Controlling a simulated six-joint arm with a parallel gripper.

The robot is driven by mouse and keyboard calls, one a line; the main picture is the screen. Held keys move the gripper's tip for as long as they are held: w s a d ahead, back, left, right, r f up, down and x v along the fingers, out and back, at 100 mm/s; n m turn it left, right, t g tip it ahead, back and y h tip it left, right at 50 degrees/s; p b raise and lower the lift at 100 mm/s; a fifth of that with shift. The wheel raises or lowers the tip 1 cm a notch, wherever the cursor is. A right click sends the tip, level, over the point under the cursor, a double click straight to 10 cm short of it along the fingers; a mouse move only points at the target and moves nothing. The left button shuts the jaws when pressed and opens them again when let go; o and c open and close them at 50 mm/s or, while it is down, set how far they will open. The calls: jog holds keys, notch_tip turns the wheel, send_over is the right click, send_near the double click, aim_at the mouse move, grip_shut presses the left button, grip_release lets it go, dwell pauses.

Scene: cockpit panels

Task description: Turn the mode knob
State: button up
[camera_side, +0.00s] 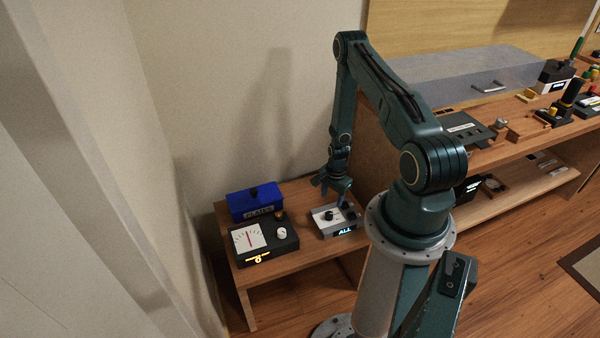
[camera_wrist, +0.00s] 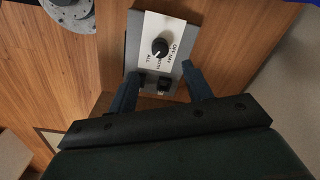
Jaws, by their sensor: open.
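The mode knob (camera_wrist: 160,47) is a round black knob with a white pointer mark, on a white label plate with printed positions. Its small grey box (camera_wrist: 132,40) stands on the low wooden table; the box (camera_side: 318,224) also shows in the side view, with a lit display reading "ALL". The pointer is aimed toward the lower left in the wrist view, near the "ALL" print. My gripper (camera_wrist: 160,70) is open and empty, its fingers spread to either side of the box in that view. In the side view my gripper (camera_side: 332,184) hangs above the box, apart from the knob.
A black box (camera_side: 289,243) with a white dial and a white knob stands left of the grey box. A blue box (camera_side: 240,204) with a black handle sits behind it. A long wooden workbench (camera_side: 500,190) with several devices is at the right.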

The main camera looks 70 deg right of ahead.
aim_at(330, 213)
jog(key=shift+w+f, duration=0.15)
jog(key=shift+f, duration=4.3)
jog(key=c, duration=1)
